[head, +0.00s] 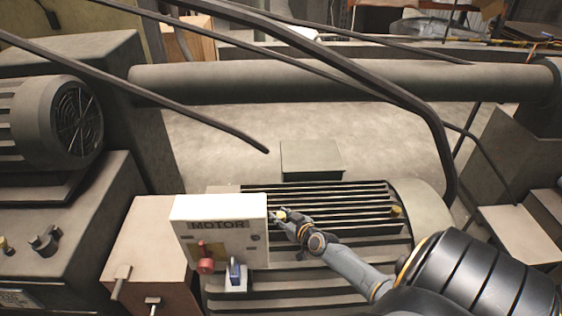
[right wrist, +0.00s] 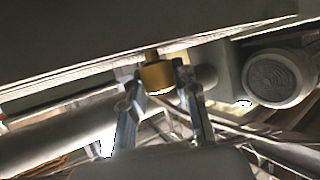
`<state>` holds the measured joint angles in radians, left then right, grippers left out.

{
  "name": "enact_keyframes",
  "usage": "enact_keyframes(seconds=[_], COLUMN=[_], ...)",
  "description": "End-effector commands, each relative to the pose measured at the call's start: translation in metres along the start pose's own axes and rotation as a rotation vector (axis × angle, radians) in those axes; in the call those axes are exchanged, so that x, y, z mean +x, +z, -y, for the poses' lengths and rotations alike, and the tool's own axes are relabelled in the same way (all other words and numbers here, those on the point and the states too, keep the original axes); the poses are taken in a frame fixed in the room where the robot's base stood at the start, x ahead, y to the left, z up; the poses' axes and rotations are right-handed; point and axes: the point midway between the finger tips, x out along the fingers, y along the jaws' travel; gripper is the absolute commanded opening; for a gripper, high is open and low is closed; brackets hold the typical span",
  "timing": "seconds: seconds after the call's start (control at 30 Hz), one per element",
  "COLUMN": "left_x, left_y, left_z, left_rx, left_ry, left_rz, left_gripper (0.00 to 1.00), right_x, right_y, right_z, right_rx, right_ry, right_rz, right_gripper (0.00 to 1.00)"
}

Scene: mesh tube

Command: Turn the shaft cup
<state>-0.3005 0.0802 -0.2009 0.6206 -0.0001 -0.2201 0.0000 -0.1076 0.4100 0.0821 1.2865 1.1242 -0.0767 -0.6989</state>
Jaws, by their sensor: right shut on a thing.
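The shaft cup (right wrist: 157,76) is a short, round, brass-yellow piece on a dark stub under a grey surface in the right wrist view. My right gripper (head: 280,214) reaches in from the lower right in the head view, beside the white motor box. Its two fingers (right wrist: 160,84) stand on either side of the cup and are shut on it. My left gripper is not in view.
The white MOTOR box (head: 217,207) has a red knob (head: 206,265) and a blue switch (head: 235,272) on its front. The ribbed motor housing (head: 330,200) lies behind my arm, with another yellow cap (head: 397,211) to the right. Dark bars cross above.

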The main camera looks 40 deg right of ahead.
Motion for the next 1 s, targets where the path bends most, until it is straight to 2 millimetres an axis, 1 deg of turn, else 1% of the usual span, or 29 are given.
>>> enact_keyframes(seconds=[0.03,0.2,0.3,0.6,0.8,1.0], left_x=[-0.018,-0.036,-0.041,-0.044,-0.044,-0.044], left_y=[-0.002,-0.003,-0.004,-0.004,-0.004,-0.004], left_z=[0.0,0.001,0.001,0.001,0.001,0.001], left_rx=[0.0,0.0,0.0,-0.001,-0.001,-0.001], left_ry=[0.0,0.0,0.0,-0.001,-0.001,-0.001], left_rz=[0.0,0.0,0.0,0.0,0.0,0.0], left_gripper=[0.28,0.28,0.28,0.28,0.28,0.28], right_x=[-0.003,-0.001,0.0,0.001,0.001,0.001], right_y=[-0.006,-0.003,-0.002,0.001,0.001,0.001], right_z=[0.004,0.004,0.005,0.004,0.003,0.002], right_rx=[0.021,0.069,0.097,0.158,0.181,0.189], right_ry=[0.028,0.137,0.204,0.37,0.431,0.456], right_rz=[0.003,0.003,0.002,0.001,0.001,0.001], right_gripper=[0.0,0.0,0.0,0.0,0.0,0.0])
